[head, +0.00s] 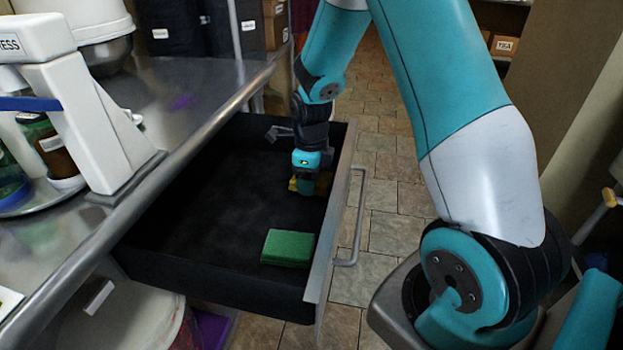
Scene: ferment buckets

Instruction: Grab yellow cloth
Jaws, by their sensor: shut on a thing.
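The yellow cloth (293,185) shows as a small patch under my gripper (307,183), inside the open black drawer (190,278) near its front right side. My gripper points down and is shut on the yellow cloth. The fingers and most of the cloth are hidden by the wrist. I cannot tell whether the cloth is lifted off the drawer floor.
A green sponge (287,248) lies in the drawer's near corner. The drawer front has a metal handle (352,215). The steel counter (190,95) on the left holds a white machine (105,120) and jars. Tiled floor (385,175) lies right of the drawer.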

